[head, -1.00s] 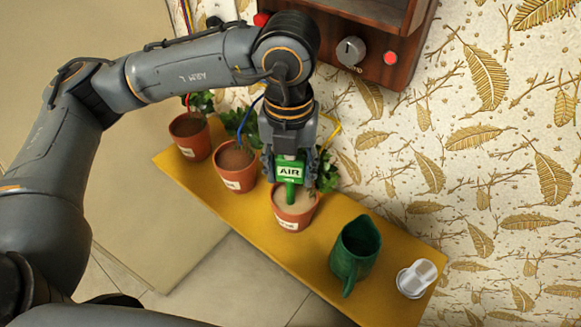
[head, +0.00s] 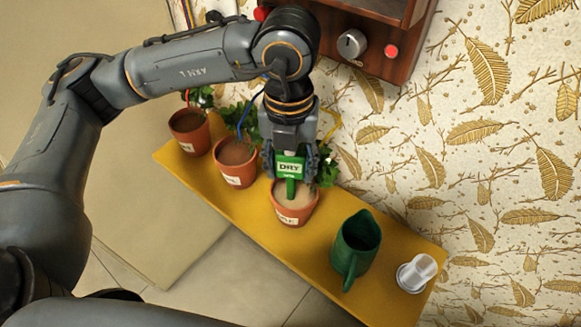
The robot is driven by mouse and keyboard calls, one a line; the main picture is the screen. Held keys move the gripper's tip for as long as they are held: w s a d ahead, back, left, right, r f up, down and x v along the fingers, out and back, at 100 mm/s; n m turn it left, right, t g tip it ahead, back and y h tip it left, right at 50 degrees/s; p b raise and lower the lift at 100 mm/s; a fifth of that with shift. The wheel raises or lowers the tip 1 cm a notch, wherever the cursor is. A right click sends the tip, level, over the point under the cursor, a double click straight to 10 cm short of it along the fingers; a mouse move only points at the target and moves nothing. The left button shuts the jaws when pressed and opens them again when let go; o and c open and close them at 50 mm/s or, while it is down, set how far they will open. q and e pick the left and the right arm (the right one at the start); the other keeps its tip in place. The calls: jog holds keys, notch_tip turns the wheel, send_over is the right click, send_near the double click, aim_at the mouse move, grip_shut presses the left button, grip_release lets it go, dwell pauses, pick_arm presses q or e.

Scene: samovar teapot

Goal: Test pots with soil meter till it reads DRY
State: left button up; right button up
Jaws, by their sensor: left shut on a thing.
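My left gripper (head: 290,160) is shut on the green soil meter (head: 291,169), whose display reads DRY. The meter points down, and its lower end meets the pale soil of the rightmost terracotta pot (head: 294,216); how deep it goes I cannot tell. The middle pot (head: 235,172) and the left pot (head: 189,137) hold darker brown soil. Each of these two has a white label on its front, as does the rightmost one. Leaves show behind the pots, partly hidden by my arm. My right gripper is not in view.
The pots stand on a narrow yellow shelf (head: 315,258). A dark green jug (head: 355,248) and a clear cup-like item (head: 416,273) stand at its right end. A wooden box with a knob (head: 352,44) and a red button (head: 391,51) is on the patterned wall above.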

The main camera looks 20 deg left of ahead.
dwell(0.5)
pick_arm(q)
jog(key=shift+r, duration=0.15)
notch_tip(320, 180, up, 6)
jog(key=p, duration=0.3)
jog(key=shift+r+p, duration=1.6)
jog(key=shift+r, duration=0.8)
